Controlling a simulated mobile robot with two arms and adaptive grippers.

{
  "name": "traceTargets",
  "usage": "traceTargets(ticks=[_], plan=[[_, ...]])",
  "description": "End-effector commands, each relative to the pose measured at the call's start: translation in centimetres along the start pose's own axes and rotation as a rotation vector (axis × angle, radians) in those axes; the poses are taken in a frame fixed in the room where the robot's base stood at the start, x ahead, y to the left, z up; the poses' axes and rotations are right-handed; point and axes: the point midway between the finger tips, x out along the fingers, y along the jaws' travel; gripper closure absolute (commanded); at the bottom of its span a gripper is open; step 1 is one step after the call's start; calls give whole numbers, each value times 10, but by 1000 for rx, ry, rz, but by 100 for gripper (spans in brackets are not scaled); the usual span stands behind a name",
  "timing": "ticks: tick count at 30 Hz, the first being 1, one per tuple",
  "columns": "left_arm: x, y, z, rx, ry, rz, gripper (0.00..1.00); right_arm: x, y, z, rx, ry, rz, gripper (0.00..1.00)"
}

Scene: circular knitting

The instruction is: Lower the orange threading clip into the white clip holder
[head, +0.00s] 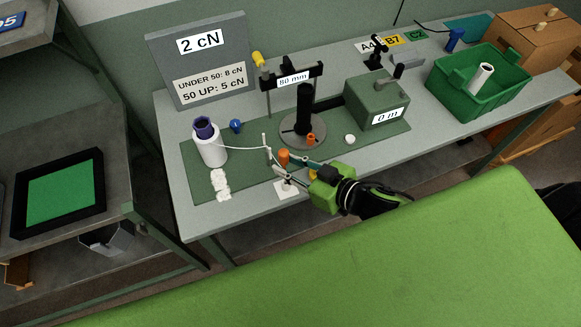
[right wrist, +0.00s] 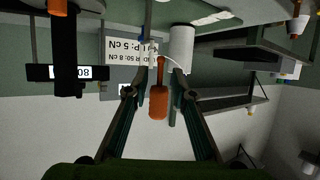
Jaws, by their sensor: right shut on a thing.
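The orange threading clip (head: 283,157) is between the fingers of my right gripper (head: 273,161), which is shut on it above the green mat. In the right wrist view the clip (right wrist: 158,101) hangs between the two fingers, and white yarn leads from its end towards the white yarn cone (right wrist: 181,48). A small white piece with a dark centre, seemingly the clip holder (head: 289,191), lies at the mat's front edge, just below the gripper. The fingers partly hide the area around it. My left gripper is not in view.
A white yarn cone with a purple top (head: 209,145) stands left on the mat. A black post (head: 304,105) on a round base, with another orange piece (head: 310,140), stands behind the gripper. A green-grey box (head: 377,103) and a green crate (head: 447,96) are to the right.

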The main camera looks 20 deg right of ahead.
Motion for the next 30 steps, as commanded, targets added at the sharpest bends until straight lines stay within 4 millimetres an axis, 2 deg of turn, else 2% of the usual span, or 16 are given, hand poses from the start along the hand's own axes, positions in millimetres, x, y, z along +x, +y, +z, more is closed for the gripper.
traceTargets(ticks=[8,15,21,30], plan=[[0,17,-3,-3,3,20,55,0,0,0,0,0,0,96],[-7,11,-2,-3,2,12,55,-1,1,-2,-3,-1,-9,96],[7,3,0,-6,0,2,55,6,0,16,-3,0,-11,96],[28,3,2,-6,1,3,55,18,0,43,-2,0,-11,96]])
